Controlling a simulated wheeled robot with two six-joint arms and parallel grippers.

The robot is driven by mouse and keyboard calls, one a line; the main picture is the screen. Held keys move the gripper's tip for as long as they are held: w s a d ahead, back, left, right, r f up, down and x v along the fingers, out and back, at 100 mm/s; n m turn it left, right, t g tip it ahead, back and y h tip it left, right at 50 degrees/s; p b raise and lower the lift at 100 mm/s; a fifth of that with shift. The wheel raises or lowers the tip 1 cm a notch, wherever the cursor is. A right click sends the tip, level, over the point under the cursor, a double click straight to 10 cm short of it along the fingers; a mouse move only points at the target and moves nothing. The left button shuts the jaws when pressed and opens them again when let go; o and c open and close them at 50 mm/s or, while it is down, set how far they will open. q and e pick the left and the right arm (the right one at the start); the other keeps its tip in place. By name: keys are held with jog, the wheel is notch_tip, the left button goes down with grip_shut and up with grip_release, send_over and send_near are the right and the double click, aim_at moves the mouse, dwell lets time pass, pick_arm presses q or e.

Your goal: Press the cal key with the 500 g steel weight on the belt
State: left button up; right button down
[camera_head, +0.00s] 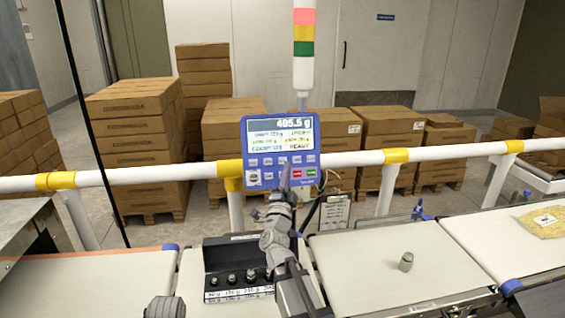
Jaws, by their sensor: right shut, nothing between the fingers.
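The blue indicator panel (282,150) is mounted on the white rail, with a lit display (280,134) showing a weight in grams that looks like 405.5 g. Several keys sit in rows below the display; their labels are too small to read, so I cannot pick out the cal key. My right gripper (285,172) is shut and empty, its tips in front of the lower middle keys and hiding some; I cannot tell whether it touches. A steel weight (406,262) stands upright on the right-centre belt (350,265).
A black weight case (213,257) with several small weights stands on the belt left of my right arm. The white rail (130,174) with yellow clamps crosses behind the belts. A yellowish bag (543,222) lies on the far right belt. Stacked cartons (135,140) stand behind.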

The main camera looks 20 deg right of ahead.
jog(key=w+d+f+b, duration=0.2)
jog(key=w, duration=0.6)
jog(key=shift+f, duration=0.15)
jog(key=shift+w, duration=0.1)
dwell(1.9)
jog(key=shift+w+d+f, duration=0.1)
jog(key=shift+w+d, duration=0.05)
jog(key=shift+w, duration=0.1)
jog(key=shift+w+d+f+b, duration=0.1)
jog(key=shift+w+b, duration=0.2)
jog(key=shift+w, duration=0.05)
dwell(0.7)
dwell(0.3)
jog(key=shift+s+a+r, duration=0.1)
jog(key=shift+s+a, duration=0.05)
jog(key=shift+s, duration=0.25)
jog(key=shift+s+a+r, duration=0.1)
jog(key=shift+s, duration=0.3)
jog(key=s, duration=0.1)
jog(key=s+r+p, duration=0.1)
jog(key=s, duration=0.1)
jog(key=s+a, duration=0.1)
jog(key=shift+s+a+r+p, duration=0.1)
jog(key=shift+s+r+p, duration=0.1)
jog(key=shift+s+p, duration=0.15)
